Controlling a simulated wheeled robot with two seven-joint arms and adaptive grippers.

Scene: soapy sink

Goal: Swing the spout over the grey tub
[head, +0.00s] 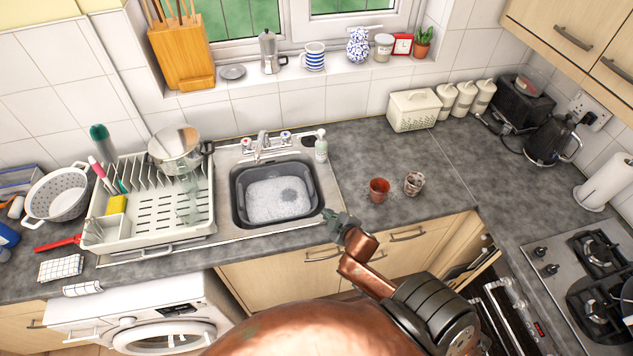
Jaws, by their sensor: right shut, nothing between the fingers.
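The chrome spout (262,144) stands behind the sink between two taps. It points forward and slightly left, with its tip near the back rim of the grey tub; I cannot tell exactly how far over the rim it reaches. The grey tub (238,208) sits in the sink and holds soapy water with white foam. My right gripper (333,217) is shut and empty, close to the tub's front right corner and well away from the spout. My left gripper is not in view.
A soap bottle (321,147) stands right of the taps. A dish rack (150,238) with a pot (176,148) is left of the tub. A terracotta cup (379,190) and a patterned cup (414,183) stand right of it. The counter (420,150) behind the cups is clear.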

